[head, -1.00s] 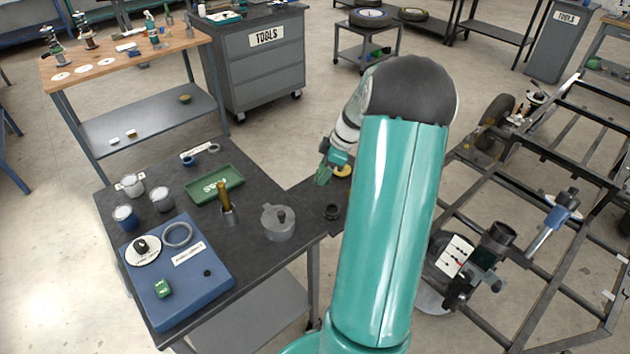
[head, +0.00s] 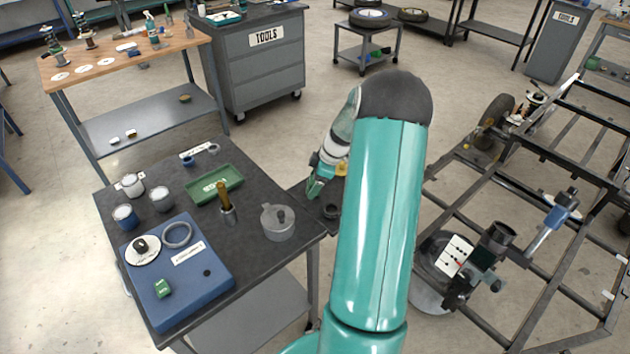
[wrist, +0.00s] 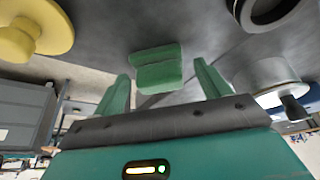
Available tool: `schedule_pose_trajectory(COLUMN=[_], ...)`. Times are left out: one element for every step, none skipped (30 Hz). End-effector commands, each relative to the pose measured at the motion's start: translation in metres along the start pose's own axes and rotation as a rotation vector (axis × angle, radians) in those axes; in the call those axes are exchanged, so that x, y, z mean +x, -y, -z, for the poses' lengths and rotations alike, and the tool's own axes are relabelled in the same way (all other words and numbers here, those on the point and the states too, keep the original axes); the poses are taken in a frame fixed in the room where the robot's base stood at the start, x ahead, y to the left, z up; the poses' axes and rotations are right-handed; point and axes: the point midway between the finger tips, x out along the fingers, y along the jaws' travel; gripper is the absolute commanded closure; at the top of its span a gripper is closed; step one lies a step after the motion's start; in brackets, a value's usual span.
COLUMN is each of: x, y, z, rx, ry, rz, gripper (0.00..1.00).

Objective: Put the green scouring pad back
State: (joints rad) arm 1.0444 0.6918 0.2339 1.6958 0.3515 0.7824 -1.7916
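The green scouring pad (wrist: 158,70) shows in the wrist view as a small green block between and beyond my fingers. My gripper (wrist: 163,88) is open, with a gap on each side of the pad. The wrist view looks upside down, and I cannot tell whether the pad rests on the dark surface. In the head view my gripper (head: 316,188) is low over the small dark surface right of the main table, and I cannot make out the pad there. A green tray (head: 232,197) with white lettering lies on the dark table.
A yellow part (wrist: 30,30) is also close. A brush-like tool (head: 226,200), several cups and a blue mat (head: 205,280) occupy the table.

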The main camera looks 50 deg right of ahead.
Motion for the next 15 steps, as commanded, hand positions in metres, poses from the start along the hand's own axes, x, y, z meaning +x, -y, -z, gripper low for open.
schedule_pose_trajectory(x=[0.0, 0.0, 0.0, 0.0, -0.001, -0.002, -0.003, -0.005, -0.009, -0.012, -0.016, -0.023, -0.028, -0.035, -0.043], y=[0.0, 0.0, 0.0, 0.0, 0.0, 0.0, 0.0, 0.0, -0.001, -0.001, -0.001, -0.001, -0.001, -0.001, -0.001], z=[0.0, 0.0, 0.0, 0.0, 0.0, 0.0, 0.0, 0.0, 0.0, 0.0, 0.0, 0.0, 0.0, 0.0, 0.0], rx=[0.0, 0.0, 0.0, 0.0, 0.0, 0.0, 0.0, 0.0, 0.0, -0.001, -0.001, -0.001, 0.0, 0.0, 0.0], ry=[0.0, 0.0, 0.0, 0.0, 0.0, 0.0, 0.0, 0.0, 0.0, 0.0, 0.0, 0.0, 0.0, 0.001, 0.001], rz=[0.0, 0.0, 0.0, 0.0, 0.0, -0.001, -0.001, -0.001, -0.002, -0.002, -0.003, -0.004, -0.004, -0.005, -0.005], gripper=[0.25, 0.25, 0.25, 0.25, 0.25, 0.25, 0.25, 0.25, 0.25, 0.25, 0.25, 0.25, 0.25, 0.25, 0.25])
